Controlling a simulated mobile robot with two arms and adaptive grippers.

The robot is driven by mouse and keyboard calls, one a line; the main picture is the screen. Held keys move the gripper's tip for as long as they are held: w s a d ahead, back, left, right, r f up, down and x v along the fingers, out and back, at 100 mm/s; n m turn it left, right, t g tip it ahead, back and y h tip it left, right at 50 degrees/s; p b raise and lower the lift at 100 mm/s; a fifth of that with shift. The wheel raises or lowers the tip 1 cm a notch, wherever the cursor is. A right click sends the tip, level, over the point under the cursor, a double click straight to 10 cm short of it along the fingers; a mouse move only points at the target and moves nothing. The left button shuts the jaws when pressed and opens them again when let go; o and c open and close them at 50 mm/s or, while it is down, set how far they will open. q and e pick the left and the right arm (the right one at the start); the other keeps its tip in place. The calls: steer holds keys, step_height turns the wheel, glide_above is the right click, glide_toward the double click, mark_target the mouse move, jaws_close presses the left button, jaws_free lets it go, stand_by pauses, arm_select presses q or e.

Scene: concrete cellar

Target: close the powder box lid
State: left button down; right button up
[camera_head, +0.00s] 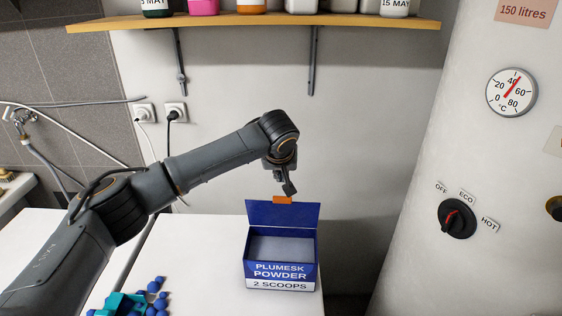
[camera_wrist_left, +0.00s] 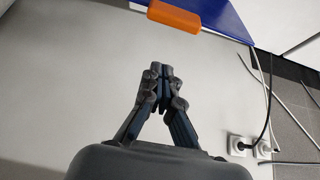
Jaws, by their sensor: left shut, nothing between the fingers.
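The blue powder box (camera_head: 281,270) stands on a white top, its front reading "PLUMESK POWDER 2 SCOOPS". Its blue lid (camera_head: 282,214) stands up at the back edge, so the box is open and greyish powder (camera_head: 281,249) shows inside. An orange tab (camera_head: 283,200) sits on the lid's upper edge. My left gripper (camera_head: 289,188) is just above the tab, shut and empty. In the left wrist view the shut fingers (camera_wrist_left: 160,75) are apart from the orange tab (camera_wrist_left: 174,15) and the blue lid (camera_wrist_left: 226,14). My right gripper is not in view.
A wooden shelf (camera_head: 260,20) with several containers hangs above. A boiler (camera_head: 470,150) with a dial and knob stands at the right. Blue and teal pieces (camera_head: 130,301) lie at the front left. Sockets (camera_head: 160,112) with cables are on the wall.

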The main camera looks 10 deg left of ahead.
mark_target(281, 197)
arm_select(q)
steer(key=s, duration=0.1)
steer(key=s+f+p, duration=0.1)
steer(key=s+p, duration=0.1)
steer(key=shift+s+d+f, duration=0.1)
steer(key=shift+d+f, duration=0.05)
steer(key=shift+d, duration=0.1)
steer(key=shift+s+f, duration=0.2)
steer(key=shift+f, duration=0.05)
